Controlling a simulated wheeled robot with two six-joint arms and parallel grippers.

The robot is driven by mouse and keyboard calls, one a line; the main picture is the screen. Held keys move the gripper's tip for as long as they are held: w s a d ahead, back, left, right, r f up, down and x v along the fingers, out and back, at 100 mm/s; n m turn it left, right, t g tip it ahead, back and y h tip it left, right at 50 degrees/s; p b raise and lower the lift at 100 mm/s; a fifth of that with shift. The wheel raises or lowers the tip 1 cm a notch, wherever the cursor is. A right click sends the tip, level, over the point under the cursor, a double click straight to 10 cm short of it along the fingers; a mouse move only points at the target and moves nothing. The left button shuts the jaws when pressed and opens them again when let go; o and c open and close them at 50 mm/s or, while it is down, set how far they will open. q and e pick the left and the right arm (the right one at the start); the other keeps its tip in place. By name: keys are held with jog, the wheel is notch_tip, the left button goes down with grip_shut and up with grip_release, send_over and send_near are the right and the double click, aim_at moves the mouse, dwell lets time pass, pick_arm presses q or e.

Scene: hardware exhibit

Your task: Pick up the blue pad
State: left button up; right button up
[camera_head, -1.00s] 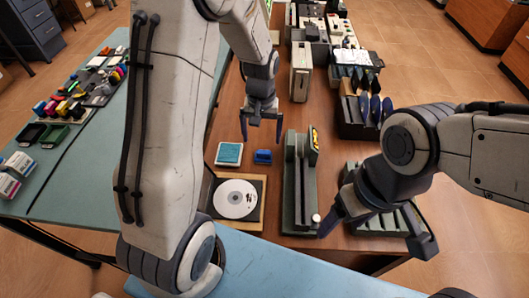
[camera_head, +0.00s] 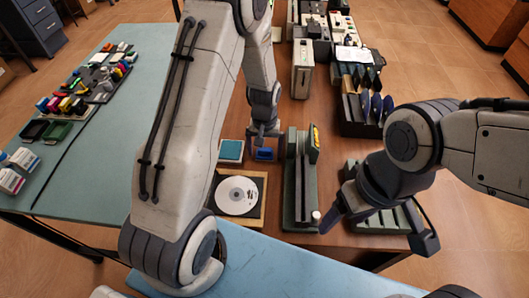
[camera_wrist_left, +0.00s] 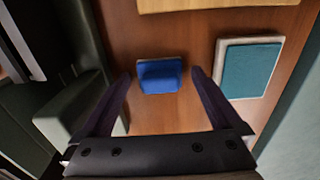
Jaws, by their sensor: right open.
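A small blue pad-like block (camera_head: 264,155) lies on the brown table; it also shows in the left wrist view (camera_wrist_left: 160,74), with a raised part on a flat base. My left gripper (camera_head: 264,141) is just above it, pointing down. In the left wrist view its open fingers (camera_wrist_left: 161,78) appear on either side of the block, with nothing gripped. Whether they touch it I cannot tell. A teal pad in a white frame (camera_head: 230,150) lies left of the block. My right gripper (camera_head: 379,234) is open and empty, over the table's front right.
A disc on a square holder (camera_head: 237,196) lies nearer the front. A long green device (camera_head: 300,185) stands right of the block. A green rack (camera_head: 385,217) is under my right gripper. The teal side table (camera_head: 85,165) holds several small items.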

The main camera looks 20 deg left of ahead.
aim_at(264, 149)
pick_arm(q)
jog(key=c, duration=1.2)
notch_tip(264, 149, up, 10)
jog(key=shift+r, duration=0.1)
jog(key=o, duration=0.7)
jog(key=c, duration=0.5)
